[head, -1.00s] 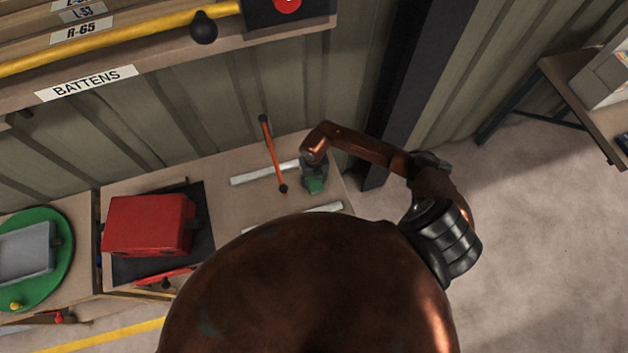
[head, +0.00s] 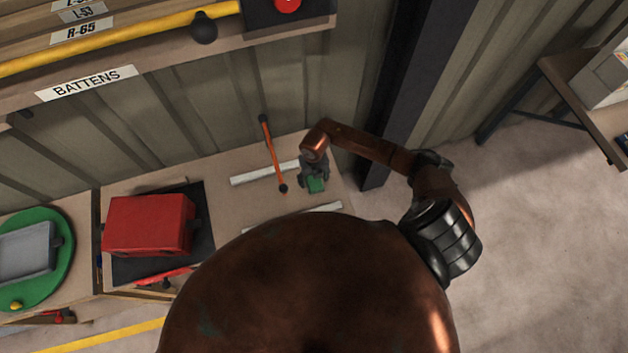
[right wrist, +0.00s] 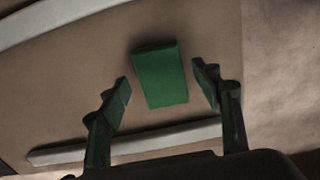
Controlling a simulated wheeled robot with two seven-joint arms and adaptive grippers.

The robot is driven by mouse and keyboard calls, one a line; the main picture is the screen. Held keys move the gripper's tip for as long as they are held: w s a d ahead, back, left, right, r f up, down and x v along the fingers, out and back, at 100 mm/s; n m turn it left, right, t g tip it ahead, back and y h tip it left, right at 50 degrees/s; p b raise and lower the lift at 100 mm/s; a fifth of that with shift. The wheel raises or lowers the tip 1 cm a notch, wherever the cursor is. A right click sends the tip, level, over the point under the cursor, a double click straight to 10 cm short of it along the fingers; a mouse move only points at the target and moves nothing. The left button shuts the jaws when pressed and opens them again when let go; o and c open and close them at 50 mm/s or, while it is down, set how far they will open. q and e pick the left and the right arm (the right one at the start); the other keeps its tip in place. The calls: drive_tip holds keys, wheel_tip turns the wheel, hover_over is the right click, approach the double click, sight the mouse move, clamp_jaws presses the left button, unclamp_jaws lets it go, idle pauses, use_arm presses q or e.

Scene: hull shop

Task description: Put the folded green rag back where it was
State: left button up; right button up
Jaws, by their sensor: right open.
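The folded green rag (right wrist: 161,76) lies on the bench top as a small flat block. In the right wrist view it sits just beyond and between the tips of my right gripper (right wrist: 163,88), with a gap on each side. The gripper is open and holds nothing. In the head view my right gripper (head: 314,178) is above the right end of the bench, and the green rag (head: 316,185) shows at its tips. My left gripper is not in view.
Two pale strips lie on the bench, one behind (head: 264,172) and one in front (head: 292,221) of the rag. An orange rod (head: 272,152) stands left of my gripper. A red box (head: 149,225) on a dark mat is further left. The bench's right edge is close.

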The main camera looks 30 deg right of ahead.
sight(314, 181)
wheel_tip(314, 181, up, 11)
idle(0.3)
idle(0.5)
